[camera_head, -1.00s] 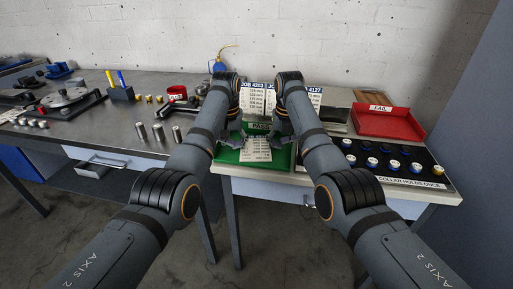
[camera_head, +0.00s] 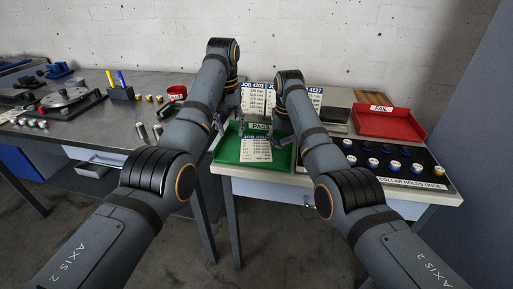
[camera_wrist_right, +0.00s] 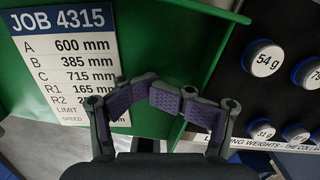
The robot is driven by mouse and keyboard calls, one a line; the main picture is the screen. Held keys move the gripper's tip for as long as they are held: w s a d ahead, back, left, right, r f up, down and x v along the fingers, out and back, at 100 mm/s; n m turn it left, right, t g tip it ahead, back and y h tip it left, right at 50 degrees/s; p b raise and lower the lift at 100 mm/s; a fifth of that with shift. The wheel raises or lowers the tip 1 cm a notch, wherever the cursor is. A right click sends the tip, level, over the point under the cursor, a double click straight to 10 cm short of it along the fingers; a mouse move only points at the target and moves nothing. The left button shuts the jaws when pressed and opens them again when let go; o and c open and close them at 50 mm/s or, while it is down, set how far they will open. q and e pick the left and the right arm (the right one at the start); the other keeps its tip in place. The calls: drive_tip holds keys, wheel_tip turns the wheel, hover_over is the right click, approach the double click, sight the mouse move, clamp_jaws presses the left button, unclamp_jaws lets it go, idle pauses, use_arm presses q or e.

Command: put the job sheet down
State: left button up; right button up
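The job sheet headed JOB 4315 lies in the green tray (camera_head: 228,155); the sheet (camera_head: 257,153) is white with a blue header. It also shows in the right wrist view (camera_wrist_right: 68,55), its lower right part covered by a finger. My right gripper (camera_head: 283,143) is over the tray's right part, beside the sheet.
A PASS label (camera_head: 258,126) marks the green tray. Two sheets, JOB 4203 (camera_head: 254,98) and JOB 4127 (camera_head: 315,97), stand behind. A red FAIL tray (camera_head: 390,122) is at the right. A black board (camera_head: 405,172) with several weights lies before it.

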drive_tip(key=r, duration=0.7)
drive_tip(key=shift+s+r, duration=0.3)
drive_tip(key=shift+r, duration=0.1)
